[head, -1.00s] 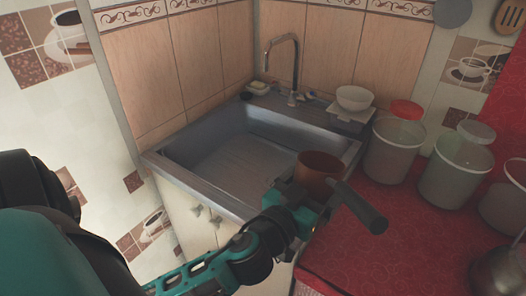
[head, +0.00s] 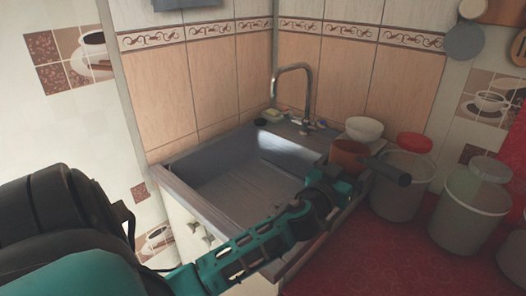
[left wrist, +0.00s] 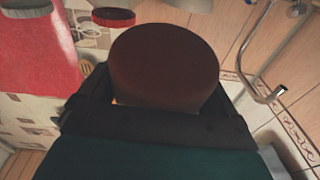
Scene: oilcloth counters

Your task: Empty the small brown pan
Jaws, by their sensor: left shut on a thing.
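The small brown pan (head: 349,153) hangs in the air at the right side of the sink (head: 205,184), in front of the white bowl. My left gripper (head: 348,181) is shut on the pan, on the near side. In the left wrist view the pan (left wrist: 165,62) shows as a dark brown round shape between the fingers of the left gripper (left wrist: 165,98). I cannot tell what is in the pan. My right gripper is in neither view.
The white bowl (head: 364,128) stands behind the pan. A tall tap (head: 308,95) rises at the back of the sink. Large translucent containers (head: 401,187) stand on the red counter (head: 420,245) to the right. The sink basin looks empty.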

